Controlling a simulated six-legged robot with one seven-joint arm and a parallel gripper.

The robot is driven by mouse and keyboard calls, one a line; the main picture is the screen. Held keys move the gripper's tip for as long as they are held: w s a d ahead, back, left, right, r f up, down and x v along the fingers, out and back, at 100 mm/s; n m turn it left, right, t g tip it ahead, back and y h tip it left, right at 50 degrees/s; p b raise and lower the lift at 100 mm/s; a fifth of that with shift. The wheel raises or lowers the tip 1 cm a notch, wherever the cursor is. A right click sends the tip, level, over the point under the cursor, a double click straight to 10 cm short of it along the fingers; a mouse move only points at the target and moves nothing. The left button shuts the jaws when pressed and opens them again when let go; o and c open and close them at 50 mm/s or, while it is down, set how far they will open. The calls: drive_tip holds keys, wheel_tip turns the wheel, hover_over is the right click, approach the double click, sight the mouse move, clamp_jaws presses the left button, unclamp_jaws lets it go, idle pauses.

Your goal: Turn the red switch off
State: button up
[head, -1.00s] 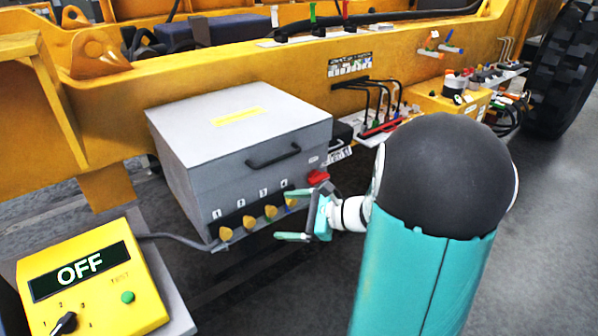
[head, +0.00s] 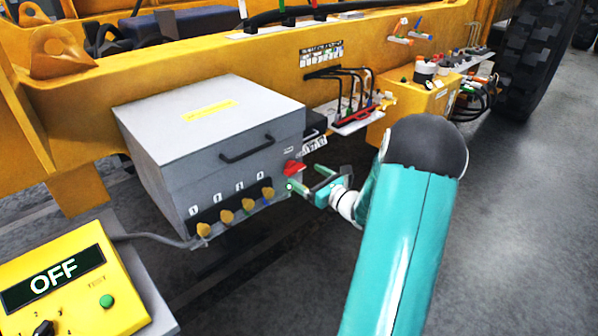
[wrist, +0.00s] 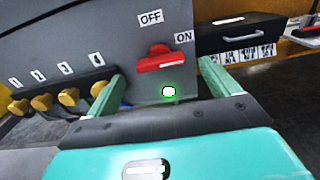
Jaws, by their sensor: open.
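The red switch (head: 294,167) is on the front right of a grey box (head: 245,140). In the wrist view the red switch (wrist: 160,60) has OFF and ON labels above it, with its handle lying across toward the ON side. A green light (wrist: 169,91) glows just below it. My gripper (head: 305,178) is open, with its fingers pointing at the box face beside the switch. In the wrist view my gripper's fingers (wrist: 160,88) stand left and right of the switch, slightly below it. I see no contact with the switch.
Several yellow knobs (head: 227,217) numbered 1 to 4 line the box's lower front. A yellow tester (head: 75,290) reading OFF stands at the lower left. A black drawer-like part (wrist: 240,32) is right of the switch. Open floor (head: 520,230) lies to the right.

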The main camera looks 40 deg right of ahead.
sight(298, 170)
drive_tip(key=w, duration=0.4)
drive_tip(key=shift+w+a, duration=0.1)
drive_tip(key=shift+w, duration=0.15)
drive_tip(key=c, duration=1)
